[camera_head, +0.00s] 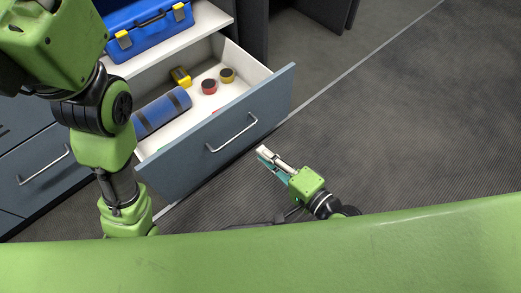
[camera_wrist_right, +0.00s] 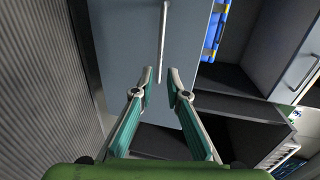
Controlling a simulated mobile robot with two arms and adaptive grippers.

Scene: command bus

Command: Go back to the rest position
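My right gripper (camera_head: 265,155) is low over the dark floor, just in front of the blue-grey drawer front (camera_head: 190,160). It is apart from the drawer handle (camera_head: 232,132). In the right wrist view, the two fingers of the right gripper (camera_wrist_right: 159,82) stand apart with nothing between them. The drawer front (camera_wrist_right: 128,35) and its bar handle (camera_wrist_right: 162,40) show beyond the fingertips. My left arm comes down along the left of the head view. Its gripper is not visible.
The drawer stands open, holding a blue roll (camera_head: 160,110), a yellow tape measure (camera_head: 181,77), a red tape roll (camera_head: 209,86) and a yellow tape roll (camera_head: 227,75). A blue toolbox (camera_head: 148,28) sits on the surface above. The floor (camera_head: 420,120) at right is clear.

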